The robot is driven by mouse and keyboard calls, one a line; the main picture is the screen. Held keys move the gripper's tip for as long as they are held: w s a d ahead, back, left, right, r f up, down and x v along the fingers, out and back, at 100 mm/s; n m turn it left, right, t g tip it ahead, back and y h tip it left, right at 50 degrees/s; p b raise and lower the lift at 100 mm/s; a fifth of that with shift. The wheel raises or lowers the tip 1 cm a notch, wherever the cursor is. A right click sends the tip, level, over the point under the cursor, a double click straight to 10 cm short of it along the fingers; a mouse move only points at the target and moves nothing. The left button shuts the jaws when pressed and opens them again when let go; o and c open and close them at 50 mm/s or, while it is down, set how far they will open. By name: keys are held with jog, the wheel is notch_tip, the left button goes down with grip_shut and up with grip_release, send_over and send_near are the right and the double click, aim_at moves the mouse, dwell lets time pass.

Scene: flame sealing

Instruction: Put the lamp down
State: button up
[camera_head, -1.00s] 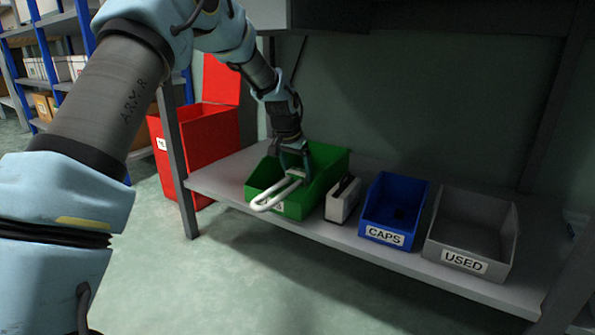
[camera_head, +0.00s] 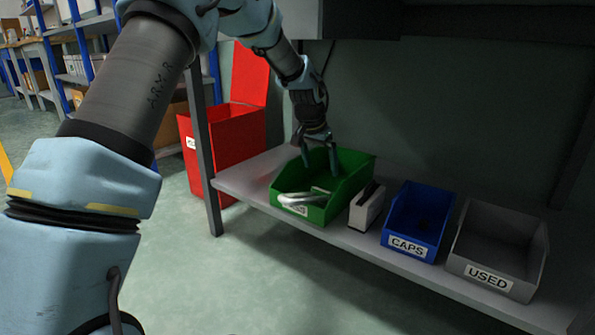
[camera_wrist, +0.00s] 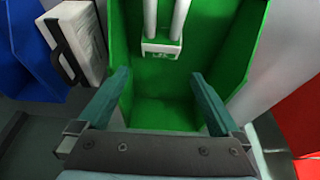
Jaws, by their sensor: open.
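The lamp (camera_head: 298,198) is a white looped tube with a pale base. It lies in the green bin (camera_head: 345,188), its loop against the bin's labelled front lip. In the wrist view the lamp's base (camera_wrist: 162,47) and two tubes show inside the green bin (camera_wrist: 240,30), apart from my fingers. My gripper (camera_head: 322,172) is above the back part of the bin, pointing down. Its two fingers are spread wide with nothing between them, as the wrist view also shows (camera_wrist: 160,105).
On the same grey shelf (camera_head: 240,187), to the right of the green bin, stand a white case with a dark handle (camera_head: 366,208), a blue CAPS bin (camera_head: 418,222) and a grey USED bin (camera_head: 497,250). A red bin (camera_head: 226,140) stands on the floor at left.

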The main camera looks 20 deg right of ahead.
jog(key=s+a+r+n+y+p, duration=0.1)
jog(key=s+a+n, duration=0.2)
jog(key=a, duration=1.1)
jog(key=s+a+r+n+y+p, duration=0.1)
jog(key=s+a+n, duration=0.3)
jog(key=a, duration=1.1)
jog(key=s+a+r+n+y+p, duration=0.1)
jog(key=s+a+r+n+p, duration=0.1)
jog(key=s+a, duration=0.7)
jog(key=a+r+n, duration=0.1)
jog(key=a+n, duration=0.1)
jog(key=a, duration=0.4)
jog(key=shift+r, duration=0.2)
jog(key=shift+a, duration=0.1)
notch_tip(320, 180, up, 48)
jog(key=p, duration=4.7)
jog(key=shift+f+p, duration=0.2)
jog(key=shift+p, duration=0.2)
jog(key=shift+c, duration=0.4)
